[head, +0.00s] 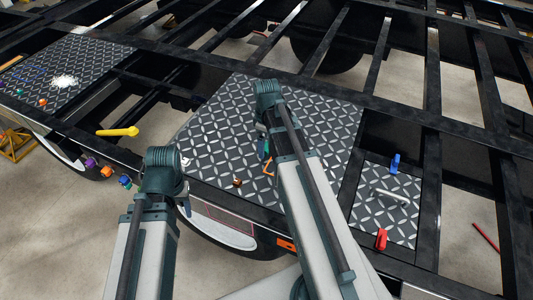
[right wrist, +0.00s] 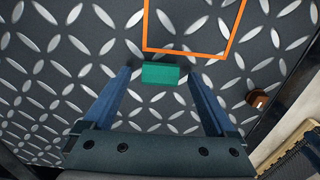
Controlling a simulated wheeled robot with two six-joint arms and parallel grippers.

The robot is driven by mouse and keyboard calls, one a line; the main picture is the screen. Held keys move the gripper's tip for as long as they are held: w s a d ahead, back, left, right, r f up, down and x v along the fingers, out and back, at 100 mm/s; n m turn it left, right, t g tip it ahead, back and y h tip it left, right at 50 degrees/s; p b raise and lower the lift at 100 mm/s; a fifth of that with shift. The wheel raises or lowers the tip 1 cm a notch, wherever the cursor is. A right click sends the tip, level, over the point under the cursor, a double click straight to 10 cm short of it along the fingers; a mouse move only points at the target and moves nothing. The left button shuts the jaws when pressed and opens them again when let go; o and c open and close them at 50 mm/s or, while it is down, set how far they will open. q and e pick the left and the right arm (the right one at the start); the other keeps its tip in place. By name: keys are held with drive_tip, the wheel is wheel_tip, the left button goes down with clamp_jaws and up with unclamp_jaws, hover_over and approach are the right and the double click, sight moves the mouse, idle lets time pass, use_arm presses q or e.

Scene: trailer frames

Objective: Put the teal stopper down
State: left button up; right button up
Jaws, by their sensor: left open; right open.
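The teal stopper (right wrist: 160,74) is a small block on the dark tread plate, seen in the right wrist view. It sits between the spread fingertips of my right gripper (right wrist: 160,80), with gaps visible on both sides. It lies just below the near edge of an orange outline (right wrist: 191,53); whether it touches the plate fully is hard to tell. In the head view my right gripper (head: 263,150) is mostly hidden by its own arm. My left gripper (head: 186,207) is at the plate's near edge, largely hidden by its wrist, open, with nothing visible in it.
A brown knob (right wrist: 257,98) stands on the plate to the right. In the head view, a smaller plate (head: 372,222) at right holds a blue piece (head: 395,163), a grey handle (head: 390,195) and a red piece (head: 381,239). A yellow handle (head: 118,131) is at left. Open gaps lie between the beams.

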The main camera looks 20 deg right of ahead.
clamp_jaws()
idle(0.5)
use_arm(q)
drive_tip(key=shift+r, duration=0.1)
use_arm(e)
drive_tip(key=shift+r, duration=0.1)
